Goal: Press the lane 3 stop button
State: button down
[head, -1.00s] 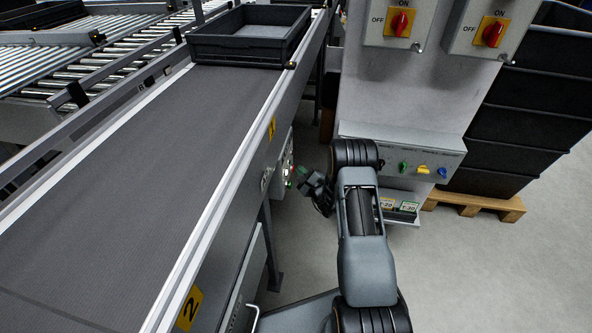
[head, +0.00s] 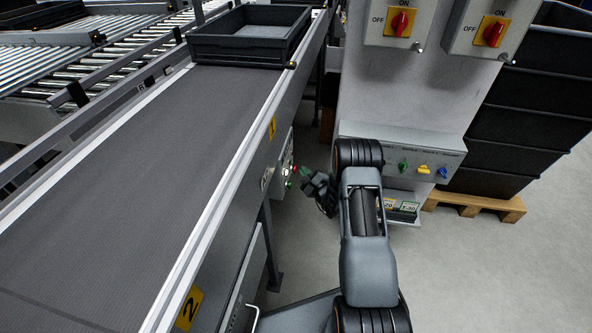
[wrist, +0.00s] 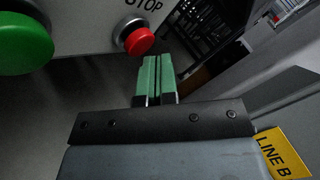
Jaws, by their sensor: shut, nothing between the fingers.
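A red button (wrist: 138,40) in a metal collar sticks out of a grey panel in the wrist view. The lettering STOP is partly visible above it. No lane number shows there. A large green button (wrist: 22,42) is at the left of the same panel. My gripper (wrist: 157,64) has green fingers, shut together and empty. In the picture its tips are just below and right of the red button; I see no contact. In the head view my gripper (head: 304,171) is small beside the control panel (head: 286,160) on the conveyor's side.
The grey conveyor (head: 150,130) carries a dark tray (head: 250,38) and runs along my left. A cabinet (head: 400,95) with red rotary switches stands ahead, with a knob panel (head: 425,160) below. Black crates (head: 530,110) stand at right on a pallet. A yellow LINE B label (wrist: 283,152) shows.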

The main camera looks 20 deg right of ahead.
jog(key=shift+s+d, duration=0.25)
jog(key=shift+d, duration=0.1)
jog(key=shift+s+d, duration=0.4)
jog(key=shift+d, duration=0.35)
jog(key=shift+s+d, duration=0.4)
jog(key=shift+d, duration=0.3)
jog(key=shift+s+d, duration=0.4)
jog(key=shift+d, duration=0.35)
